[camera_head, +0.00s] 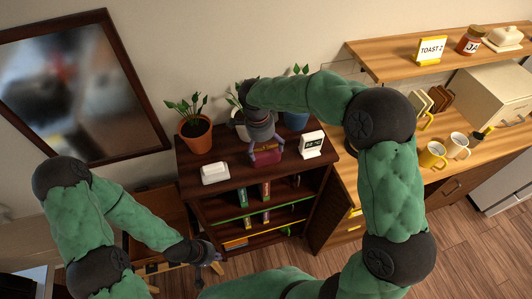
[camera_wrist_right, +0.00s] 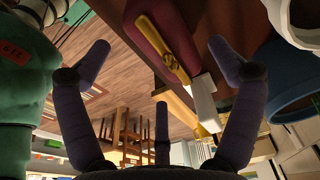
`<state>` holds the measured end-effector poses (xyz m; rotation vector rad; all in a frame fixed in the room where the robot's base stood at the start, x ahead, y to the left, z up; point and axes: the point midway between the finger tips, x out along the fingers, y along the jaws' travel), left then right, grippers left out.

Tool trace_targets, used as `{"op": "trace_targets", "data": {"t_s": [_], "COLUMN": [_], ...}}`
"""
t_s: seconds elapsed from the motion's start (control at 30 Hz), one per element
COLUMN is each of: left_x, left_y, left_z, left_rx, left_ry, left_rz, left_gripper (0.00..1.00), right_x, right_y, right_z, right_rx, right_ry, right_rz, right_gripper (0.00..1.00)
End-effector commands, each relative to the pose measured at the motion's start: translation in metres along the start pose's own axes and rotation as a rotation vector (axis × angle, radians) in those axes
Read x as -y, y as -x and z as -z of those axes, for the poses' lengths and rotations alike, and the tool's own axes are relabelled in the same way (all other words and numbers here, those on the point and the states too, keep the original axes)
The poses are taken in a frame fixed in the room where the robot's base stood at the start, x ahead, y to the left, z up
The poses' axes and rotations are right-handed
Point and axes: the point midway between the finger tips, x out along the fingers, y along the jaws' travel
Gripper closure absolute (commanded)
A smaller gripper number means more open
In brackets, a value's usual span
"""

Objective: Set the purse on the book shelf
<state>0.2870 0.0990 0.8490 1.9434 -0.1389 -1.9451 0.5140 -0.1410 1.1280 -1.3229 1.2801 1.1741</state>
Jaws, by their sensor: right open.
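The maroon purse (camera_head: 266,158) sits on the dark wooden top of the book shelf (camera_head: 240,178), toward the front. In the right wrist view the purse (camera_wrist_right: 150,28) shows its gold clasp, beyond and between my fingertips. My right gripper (camera_head: 267,150) is above the purse with its purple fingers spread on either side of it. The fingers are wide apart in the wrist view (camera_wrist_right: 160,65) and do not visibly grip the purse. My left gripper (camera_head: 213,256) is low, in front of the shelf's lower left; its fingers are too small to read.
On the shelf top stand potted plants (camera_head: 195,133), a white box (camera_head: 215,173) and a white digital clock (camera_head: 312,145). Books (camera_head: 266,190) fill parts of the compartments below. A wooden counter with mugs (camera_head: 433,154) is at right. A framed mirror (camera_head: 80,85) hangs at left.

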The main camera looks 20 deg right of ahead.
Motion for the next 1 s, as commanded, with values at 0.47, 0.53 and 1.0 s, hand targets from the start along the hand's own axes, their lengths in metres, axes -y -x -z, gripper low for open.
{"op": "trace_targets", "data": {"t_s": [0.47,0.53,1.0], "left_x": [-0.001,-0.001,-0.001], "left_y": [0.002,0.002,0.002], "left_z": [0.0,0.0,0.0], "left_rx": [0.0,0.0,0.0], "left_ry": [0.0,0.0,0.0], "left_rz": [0.0,0.0,0.0], "left_gripper": [1.0,1.0,1.0], "right_x": [0.0,0.0,0.0], "right_y": [0.06,0.061,0.061], "right_z": [0.0,0.0,0.0], "right_rx": [-0.001,-0.001,-0.001], "right_ry": [0.001,0.0,0.0], "right_rz": [-0.001,-0.001,-0.001], "right_gripper": [0.08,0.08,0.08]}}
